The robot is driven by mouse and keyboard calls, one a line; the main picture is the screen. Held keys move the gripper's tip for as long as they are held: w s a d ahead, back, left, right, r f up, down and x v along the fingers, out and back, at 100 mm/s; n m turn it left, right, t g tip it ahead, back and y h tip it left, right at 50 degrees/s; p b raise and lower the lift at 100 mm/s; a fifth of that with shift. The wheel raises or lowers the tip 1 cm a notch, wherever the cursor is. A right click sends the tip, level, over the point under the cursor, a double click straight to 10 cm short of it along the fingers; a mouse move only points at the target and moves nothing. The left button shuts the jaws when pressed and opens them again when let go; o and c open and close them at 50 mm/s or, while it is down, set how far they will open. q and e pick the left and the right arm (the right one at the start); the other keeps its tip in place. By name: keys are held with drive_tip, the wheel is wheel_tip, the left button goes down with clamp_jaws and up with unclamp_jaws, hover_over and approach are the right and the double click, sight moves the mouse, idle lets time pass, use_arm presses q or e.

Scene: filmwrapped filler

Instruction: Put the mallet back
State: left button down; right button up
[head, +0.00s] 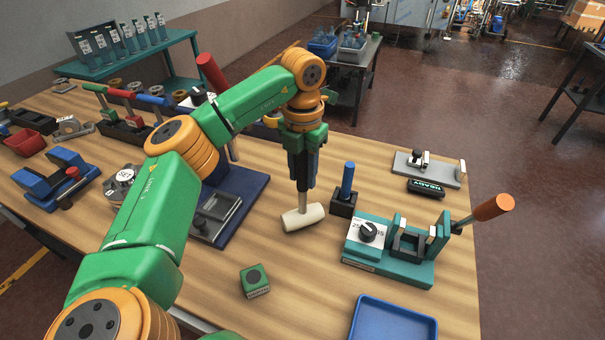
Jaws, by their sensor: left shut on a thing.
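The mallet (303,217) has a pale cream head and a handle that runs up into my left gripper (302,184). The gripper points down and is shut on the handle, with the head hanging below it. The head is at or just above the wooden table top; I cannot tell whether it touches. The upper handle is hidden by the fingers. My right gripper is not in view. No place clearly marked for the mallet can be made out.
A black block with a blue-handled tool (346,186) stands close right of the mallet. A teal fixture (392,263) with an orange lever is further right. A blue press base (244,200) is left. A green box (254,280) and blue tray (366,318) are in front.

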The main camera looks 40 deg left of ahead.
sight(302, 154)
use_arm(q)
drive_tip(key=shift+f, duration=0.65)
drive_tip(key=c, duration=0.5)
unclamp_jaws()
drive_tip(key=shift+s, duration=0.1)
drive_tip(key=shift+r, duration=0.3)
wheel_tip(302, 154, up, 6)
drive_tip(key=shift+f, duration=0.25)
wheel_tip(302, 154, up, 6)
drive_tip(key=p, duration=0.2)
drive_tip(key=shift+r+p, duration=0.2)
drive_tip(key=shift+p, duration=0.15)
